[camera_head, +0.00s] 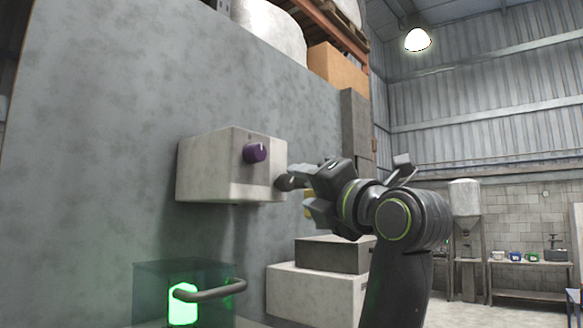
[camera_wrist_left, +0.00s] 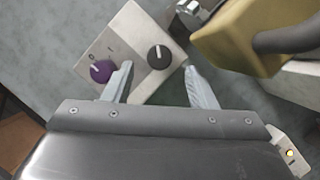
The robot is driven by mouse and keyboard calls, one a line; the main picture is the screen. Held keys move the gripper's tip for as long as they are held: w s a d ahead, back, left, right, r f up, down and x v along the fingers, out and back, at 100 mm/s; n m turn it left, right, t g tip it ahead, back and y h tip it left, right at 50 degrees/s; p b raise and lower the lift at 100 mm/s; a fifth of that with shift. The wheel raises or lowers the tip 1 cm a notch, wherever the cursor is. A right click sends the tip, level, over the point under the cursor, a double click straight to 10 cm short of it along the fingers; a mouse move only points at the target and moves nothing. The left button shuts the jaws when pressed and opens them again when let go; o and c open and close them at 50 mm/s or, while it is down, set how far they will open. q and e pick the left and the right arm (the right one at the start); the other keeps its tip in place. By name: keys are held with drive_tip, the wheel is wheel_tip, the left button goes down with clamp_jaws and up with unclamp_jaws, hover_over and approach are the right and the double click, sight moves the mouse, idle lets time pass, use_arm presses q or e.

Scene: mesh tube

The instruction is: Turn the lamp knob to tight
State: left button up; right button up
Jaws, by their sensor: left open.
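A pale box on the grey wall panel carries a purple knob (camera_head: 255,153) and a black knob (camera_head: 285,183). Both also show in the wrist view, the purple knob (camera_wrist_left: 101,71) at left and the black knob (camera_wrist_left: 159,57) to its right, each with a white pointer line. I cannot tell which one is the lamp knob. My left gripper (camera_head: 309,187) is open and empty, in front of the box's right end. In the wrist view its fingertips lie either side of the black knob, apparently without touching it. My right gripper is not in view.
A yellow block (camera_wrist_left: 235,38) with a dark bar is close to the right finger in the wrist view. Below the box are a glowing green lamp (camera_head: 183,303), a curved dark handle (camera_head: 215,291) and stacked grey boxes (camera_head: 310,290). A lit lamp (camera_head: 417,40) hangs high up.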

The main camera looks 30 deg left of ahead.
sight(290, 183)
use_arm(q)
drive_tip(key=p+x, duration=0.1)
drive_tip(key=x, duration=0.3)
drive_tip(key=shift+r+p, duration=0.15)
drive_tip(key=shift+p, duration=0.2)
drive_tip(key=shift+w+a, duration=0.2)
drive_tip(key=shift+a, duration=0.3)
drive_tip(key=shift+d, duration=0.1)
drive_tip(key=shift+c, duration=0.6)
drive_tip(key=c, duration=0.9)
drive_tip(key=shift+o, duration=0.2)
